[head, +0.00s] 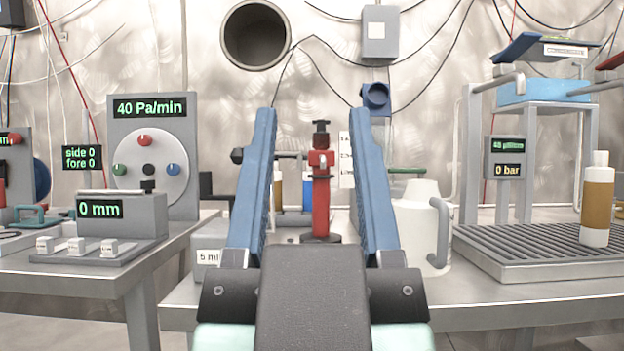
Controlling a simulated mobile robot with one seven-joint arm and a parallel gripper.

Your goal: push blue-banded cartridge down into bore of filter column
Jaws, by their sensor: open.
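My gripper (313,115) is in the middle of the head view, with its two long blue fingers wide apart and nothing held between them. A red upright post with a black top (321,195) stands on a dark round foot beyond the fingers, seen in the gap between them. I cannot tell whether it is the filter column. Behind it are a small amber part (278,190) and a small blue part (307,190), both partly hidden. I cannot make out a blue-banded cartridge or an open bore for certain.
A white jug (420,225) stands right of my gripper. Further right is a slatted tray (530,250) with an amber-banded bottle (597,205). A dial panel (150,160) and a "0 mm" box (122,215) stand on the left table. A gap separates the tables.

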